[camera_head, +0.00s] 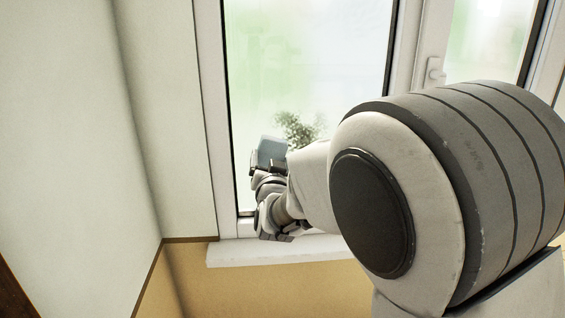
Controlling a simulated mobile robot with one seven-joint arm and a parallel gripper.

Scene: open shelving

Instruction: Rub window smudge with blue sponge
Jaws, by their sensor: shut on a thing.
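My gripper (269,168) is shut on the blue sponge (272,150), at the lower left part of the window pane (310,60). The sponge shows as a small grey-blue block in front of the glass. Whether it touches the glass cannot be told from this view. A dark, speckled smudge (301,127) is on the pane just right of and above the sponge. Its lower part is hidden by my arm.
A white window frame (209,100) borders the pane on the left. A white sill (240,252) runs below. A second pane with a handle (434,72) is at the right. A wall (70,130) stands close on the left. My arm covers the lower right.

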